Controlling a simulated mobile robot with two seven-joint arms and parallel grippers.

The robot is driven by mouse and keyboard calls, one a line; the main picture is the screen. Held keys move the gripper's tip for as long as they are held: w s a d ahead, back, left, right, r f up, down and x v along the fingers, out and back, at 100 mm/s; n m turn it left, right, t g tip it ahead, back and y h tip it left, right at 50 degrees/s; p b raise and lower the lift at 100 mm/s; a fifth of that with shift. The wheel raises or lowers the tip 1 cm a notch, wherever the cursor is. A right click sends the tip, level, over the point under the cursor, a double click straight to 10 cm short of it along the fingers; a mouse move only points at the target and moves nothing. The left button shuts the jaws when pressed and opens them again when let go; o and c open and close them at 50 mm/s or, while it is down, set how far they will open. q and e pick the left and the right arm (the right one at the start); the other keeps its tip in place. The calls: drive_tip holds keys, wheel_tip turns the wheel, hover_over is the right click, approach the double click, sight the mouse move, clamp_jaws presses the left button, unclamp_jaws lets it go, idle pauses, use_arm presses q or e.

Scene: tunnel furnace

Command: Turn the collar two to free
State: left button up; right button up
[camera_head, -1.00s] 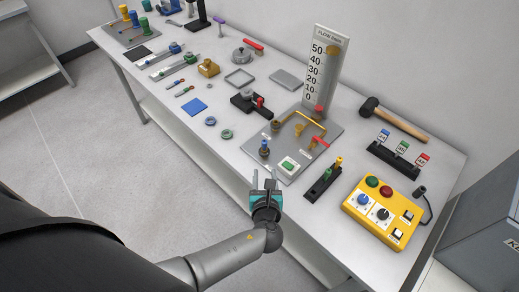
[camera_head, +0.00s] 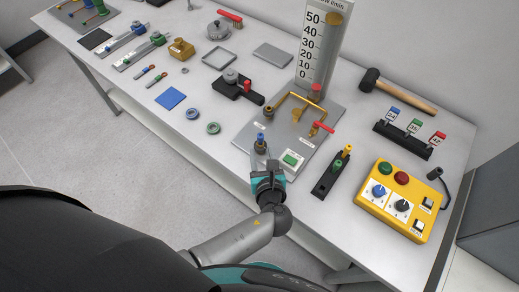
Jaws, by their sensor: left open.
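A small upright fitting with a blue top and a dark collar (camera_head: 260,145) stands at the front left corner of the grey metal plate (camera_head: 243,137). No label shows which collar is number two. My left gripper (camera_head: 265,163) is open at the plate's front edge, its fingers pointing toward this fitting. The fitting shows just beyond the fingertips; I cannot tell whether they touch it or go around it. A brass pipe (camera_head: 294,98) and a red-handled valve (camera_head: 320,127) are on the plate. My right gripper is not in view.
A flow gauge (camera_head: 316,50) stands behind the plate. A green button box (camera_head: 292,159) is right of my gripper, and a black holder (camera_head: 323,185) with green and yellow pieces is further right. A yellow control box (camera_head: 395,203) and hammer (camera_head: 400,92) are at right.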

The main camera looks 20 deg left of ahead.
use_arm(q)
drive_tip(key=shift+s, duration=0.1)
clamp_jaws()
drive_tip(key=shift+r, duration=0.1)
drive_tip(key=c, duration=0.7)
unclamp_jaws()
drive_tip(key=shift+r, duration=0.1)
drive_tip(key=shift+c, duration=0.2)
